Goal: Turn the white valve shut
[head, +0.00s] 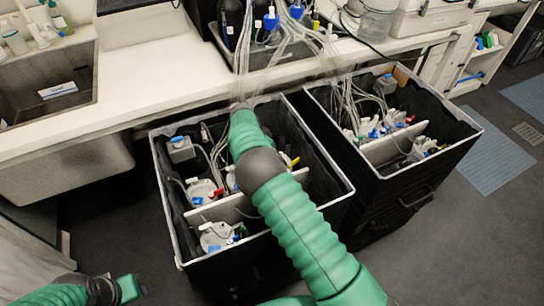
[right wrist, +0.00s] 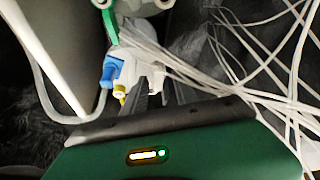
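Several white-lidded vessels with tubing and coloured fittings sit in the left black bin (head: 348,200). My right arm reaches down into this bin, and its gripper is hidden in the head view. In the right wrist view, the dark fingers of my right gripper (right wrist: 158,98) point up toward a cluster of white fittings (right wrist: 135,68), with a blue part (right wrist: 108,74) and a yellow tip (right wrist: 120,93) beside it. The white valve cannot be told apart surely within this cluster. Contact and finger opening are unclear. My left gripper (head: 128,289) is low at the left, away from the bins; its fingers are unclear.
A white divider panel (right wrist: 55,55) stands close at the left of the right gripper. Thin white tubes (right wrist: 250,45) cross on its right. A second black bin (head: 455,150) stands to the right, and a white counter (head: 150,88) runs behind both.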

